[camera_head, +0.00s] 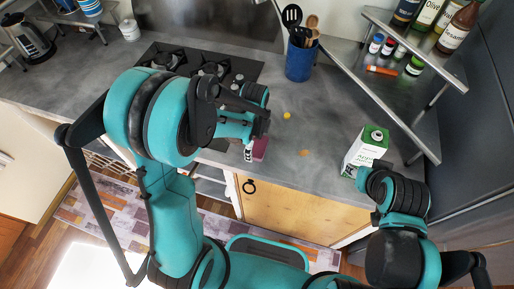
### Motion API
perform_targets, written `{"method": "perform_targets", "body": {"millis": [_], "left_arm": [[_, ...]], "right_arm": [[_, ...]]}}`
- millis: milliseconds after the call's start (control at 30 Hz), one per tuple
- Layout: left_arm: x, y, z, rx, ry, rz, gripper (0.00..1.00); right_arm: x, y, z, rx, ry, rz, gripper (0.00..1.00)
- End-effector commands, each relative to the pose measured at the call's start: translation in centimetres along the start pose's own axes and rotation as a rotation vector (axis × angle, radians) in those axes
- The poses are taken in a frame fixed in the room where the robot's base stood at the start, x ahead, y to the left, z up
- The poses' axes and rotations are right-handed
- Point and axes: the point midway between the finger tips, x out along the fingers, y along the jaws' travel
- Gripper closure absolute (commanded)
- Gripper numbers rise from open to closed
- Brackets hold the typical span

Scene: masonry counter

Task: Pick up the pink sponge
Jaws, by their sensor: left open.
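The pink sponge (261,148) stands near the front edge of the grey counter, to the left of the carton. My left gripper (254,147) is open right at it, with one light fingertip just left of the sponge. The gripper and wrist cover part of the sponge, so I cannot tell whether they touch. My right arm comes in at the lower right, and its gripper does not show.
A green-and-white carton (364,152) stands on the right beside my right arm. A small yellow item (287,115) and an orange piece (304,153) lie on the counter (325,130). A blue utensil holder (299,62) and a metal corner shelf (420,88) stand behind.

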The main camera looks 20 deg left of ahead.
Motion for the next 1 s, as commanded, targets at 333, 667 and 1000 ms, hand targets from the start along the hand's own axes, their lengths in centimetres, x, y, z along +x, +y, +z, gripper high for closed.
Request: {"method": "perform_targets", "body": {"millis": [333,667,1000], "left_arm": [[-0.1,0.0,0.0,0.000,0.000,0.000,0.26],[-0.1,0.0,0.0,-0.001,0.000,0.000,0.31],[-2.8,0.1,0.0,-0.001,0.000,0.000,0.31]], "right_arm": [[-0.1,0.0,0.0,0.000,0.000,0.000,0.60],[-0.1,0.0,0.0,0.000,0.000,0.000,0.60],[-0.9,0.0,-0.6,0.000,0.000,0.000,0.60]]}}
